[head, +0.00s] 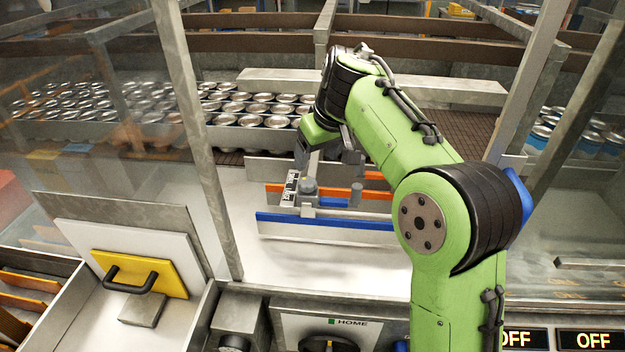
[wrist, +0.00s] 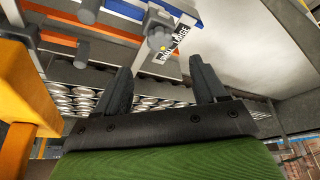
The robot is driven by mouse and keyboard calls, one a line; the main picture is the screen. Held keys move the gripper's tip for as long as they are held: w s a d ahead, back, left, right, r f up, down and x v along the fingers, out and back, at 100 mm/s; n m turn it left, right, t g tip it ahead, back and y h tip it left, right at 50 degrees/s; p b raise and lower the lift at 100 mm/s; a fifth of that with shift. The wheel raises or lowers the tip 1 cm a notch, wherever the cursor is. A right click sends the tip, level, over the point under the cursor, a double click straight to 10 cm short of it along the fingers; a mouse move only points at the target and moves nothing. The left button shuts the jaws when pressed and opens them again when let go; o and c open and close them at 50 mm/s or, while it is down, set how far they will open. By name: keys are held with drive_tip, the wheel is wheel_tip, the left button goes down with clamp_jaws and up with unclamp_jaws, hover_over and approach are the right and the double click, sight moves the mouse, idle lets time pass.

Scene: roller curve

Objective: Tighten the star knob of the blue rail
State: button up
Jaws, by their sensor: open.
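The blue rail (head: 325,222) runs across the white deck, in front of an orange rail (head: 340,192). A grey rounded knob (head: 308,186) sits by a bracket with a size label (head: 290,187); I cannot tell its star shape or how tight it is. In the wrist view the blue rail (wrist: 183,10) is at the top, and a grey knob-like part with a yellow mark (wrist: 158,40) lies beyond the fingertips. My gripper (head: 302,156) is above and behind the rails in the head view. In the wrist view its fingers (wrist: 160,65) are apart and empty.
Rows of cans (head: 255,108) stand behind the rails. A metal post (head: 195,140) rises to the left. A yellow plate with a black handle (head: 140,274) is at front left. A HOME panel (head: 345,325) lies along the front. The white deck before the blue rail is clear.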

sight(307, 180)
drive_tip(key=b+x, duration=0.1)
drive_tip(key=x, duration=0.9)
drive_tip(key=shift+r, duration=0.1)
drive_tip(key=shift+s, duration=0.1)
drive_tip(key=shift+c, duration=0.3)
drive_tip(key=c, duration=1)
drive_tip(key=m+p, duration=0.1)
drive_tip(key=m, duration=0.1)
drive_tip(key=m+h+p, duration=0.1)
drive_tip(key=m, duration=0.1)
drive_tip(key=m+h+p, duration=0.1)
drive_tip(key=shift+a+r+m, duration=0.2)
drive_tip(key=shift+a+m, duration=0.05)
drive_tip(key=shift+m, duration=0.15)
drive_tip(key=m+h+p, duration=0.2)
drive_tip(key=m+p, duration=0.2)
drive_tip(key=m, duration=0.1)
drive_tip(key=shift+a, duration=0.1)
